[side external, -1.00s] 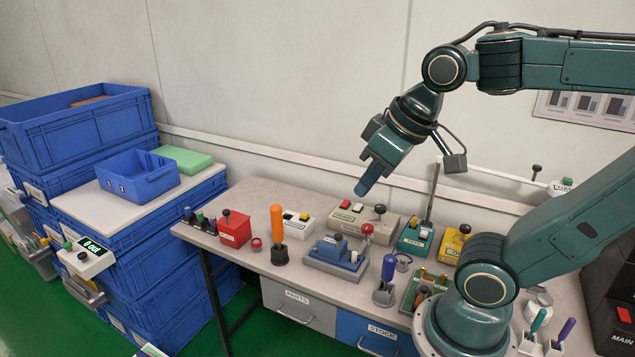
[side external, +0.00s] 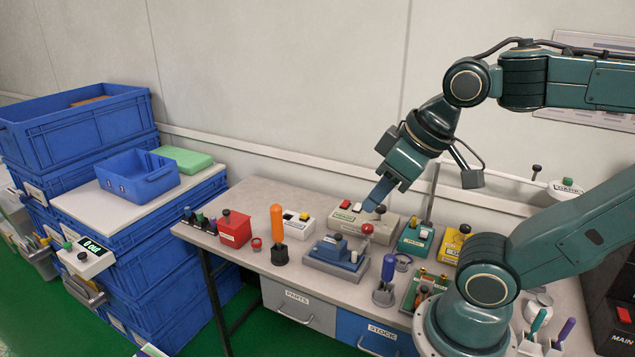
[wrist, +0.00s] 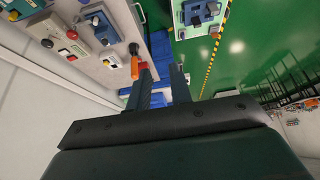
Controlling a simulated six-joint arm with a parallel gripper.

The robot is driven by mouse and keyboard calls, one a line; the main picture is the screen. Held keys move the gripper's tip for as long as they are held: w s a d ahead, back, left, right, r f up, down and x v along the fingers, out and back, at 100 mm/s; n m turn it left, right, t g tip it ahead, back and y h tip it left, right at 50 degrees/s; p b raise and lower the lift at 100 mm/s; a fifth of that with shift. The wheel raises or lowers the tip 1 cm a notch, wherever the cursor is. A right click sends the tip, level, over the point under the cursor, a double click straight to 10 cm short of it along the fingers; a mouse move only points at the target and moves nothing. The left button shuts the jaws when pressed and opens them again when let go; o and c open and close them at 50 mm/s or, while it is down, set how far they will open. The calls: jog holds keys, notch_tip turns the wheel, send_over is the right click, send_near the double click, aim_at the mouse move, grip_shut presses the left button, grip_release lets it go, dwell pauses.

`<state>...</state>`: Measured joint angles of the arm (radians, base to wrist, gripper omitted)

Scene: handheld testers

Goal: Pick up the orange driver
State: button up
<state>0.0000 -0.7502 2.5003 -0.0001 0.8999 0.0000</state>
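The orange driver (side external: 277,222) stands upright, handle up, in a small black holder (side external: 280,255) on the workbench, left of the blue-grey tester. It also shows in the wrist view (wrist: 134,68), beside the tip of the left finger in the picture. My gripper (side external: 374,200) is above the bench, to the right of the driver and higher, tilted down and leftward. In the wrist view my gripper (wrist: 162,72) has its two fingers apart with nothing held between them. The driver's lower part is hidden in the holder.
A red box (side external: 235,232), a white switch box (side external: 297,222) and a blue-grey tester (side external: 337,257) with a red-knobbed lever surround the driver. A blue-handled tool (side external: 388,268) stands nearer the front edge. Blue crates (side external: 85,130) stand left of the bench.

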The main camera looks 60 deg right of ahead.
jog(key=o, duration=0.6)
jog(key=w+d+r+m+g, duration=0.1)
jog(key=w+d+m+g, duration=0.2)
jog(key=w, duration=0.6)
jog(key=w+d+m, duration=0.3)
jog(key=w+m, duration=0.2)
jog(key=w, duration=0.4)
jog(key=w+d+f+m+g, duration=0.2)
jog(key=w+d+f+m, duration=0.6)
jog(key=w+f, duration=0.3)
jog(key=shift+w+d+f+g, duration=0.3)
jog(key=shift+w+d, duration=0.5)
jog(key=shift+w, duration=0.3)
